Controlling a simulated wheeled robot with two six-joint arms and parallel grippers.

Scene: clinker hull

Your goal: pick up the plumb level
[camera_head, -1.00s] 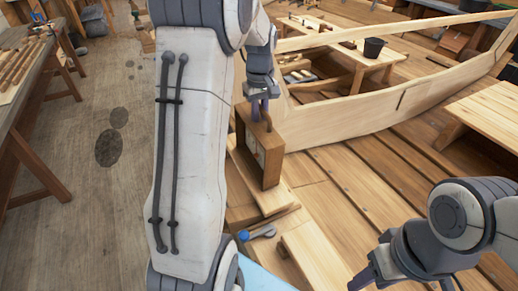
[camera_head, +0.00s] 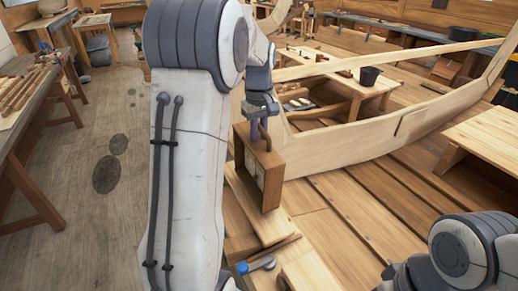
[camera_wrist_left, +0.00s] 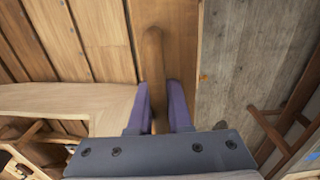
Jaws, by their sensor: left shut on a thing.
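The plumb level appears to be the box-like wooden piece (camera_head: 262,180) with a pale panelled face and a curved wooden handle, left of the hull's near end in the head view. My left gripper (camera_head: 258,130) is above it, shut on the handle. In the left wrist view the handle (camera_wrist_left: 152,50) runs between the two purple fingers of the left gripper (camera_wrist_left: 158,105). The piece hangs upright over the planks; whether its lower edge touches them I cannot tell. My right arm shows at the lower right, its gripper out of frame.
The pale hull planking (camera_head: 340,152) stands close to the right of the piece. A blue-ended tool (camera_head: 262,264) lies below it by loose boards. A workbench (camera_head: 22,105) stands at the left, a low wooden bench (camera_head: 490,120) at the right. The floor at left is open.

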